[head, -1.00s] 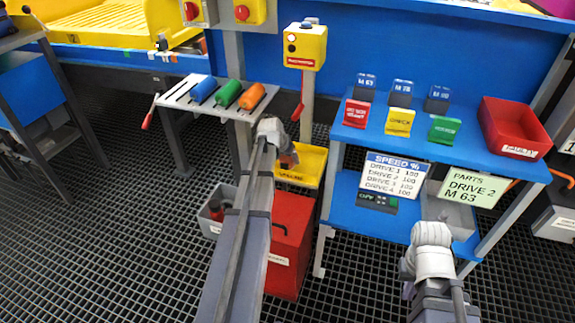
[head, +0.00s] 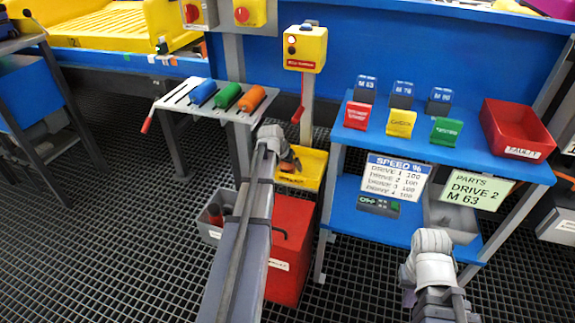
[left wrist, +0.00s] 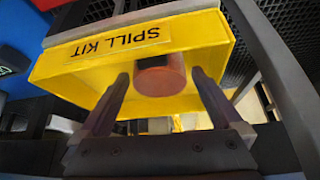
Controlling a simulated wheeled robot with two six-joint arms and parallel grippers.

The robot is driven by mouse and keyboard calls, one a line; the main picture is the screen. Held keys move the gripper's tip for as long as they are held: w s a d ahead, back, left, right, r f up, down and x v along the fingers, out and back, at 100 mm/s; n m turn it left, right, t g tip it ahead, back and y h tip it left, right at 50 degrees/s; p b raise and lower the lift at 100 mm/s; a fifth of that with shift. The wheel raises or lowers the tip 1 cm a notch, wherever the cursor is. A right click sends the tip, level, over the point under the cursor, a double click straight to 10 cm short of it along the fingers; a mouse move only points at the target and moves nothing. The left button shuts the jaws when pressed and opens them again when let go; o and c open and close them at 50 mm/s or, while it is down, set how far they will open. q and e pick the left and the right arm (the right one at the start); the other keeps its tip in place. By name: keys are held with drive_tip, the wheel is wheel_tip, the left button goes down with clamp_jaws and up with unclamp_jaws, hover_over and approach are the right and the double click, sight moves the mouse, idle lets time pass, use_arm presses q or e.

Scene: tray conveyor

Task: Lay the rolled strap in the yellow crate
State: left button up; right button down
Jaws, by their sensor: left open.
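The yellow crate (head: 313,160), labelled SPILL KIT in the left wrist view (left wrist: 215,42), stands by the red cabinet. A reddish-brown roll (left wrist: 163,82), which looks like the rolled strap, shows within the crate's outline. Whether it rests on the crate's floor I cannot tell. My left gripper (left wrist: 162,76) points into the crate, open, with one finger on each side of the roll. In the head view my left gripper (head: 289,163) is partly hidden by its own wrist. My right arm is at the lower right, its fingers hidden.
A red cabinet (head: 291,235) and a grey bin (head: 210,228) stand below. A slotted stand (head: 180,98) with blue, green and orange handles is to the left. A blue shelf unit (head: 470,150) with signs and a red bin (head: 515,125) is to the right.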

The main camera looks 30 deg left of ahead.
use_arm(q)
drive_tip(key=shift+r, duration=0.1)
drive_tip(key=shift+r, duration=0.2)
drive_tip(key=p+v, duration=1)
drive_tip(key=v, duration=0.1)
drive_tip(key=shift+s+r+p, duration=0.25)
drive_tip(key=shift+r+p, duration=0.1)
drive_tip(key=shift+d, duration=0.1)
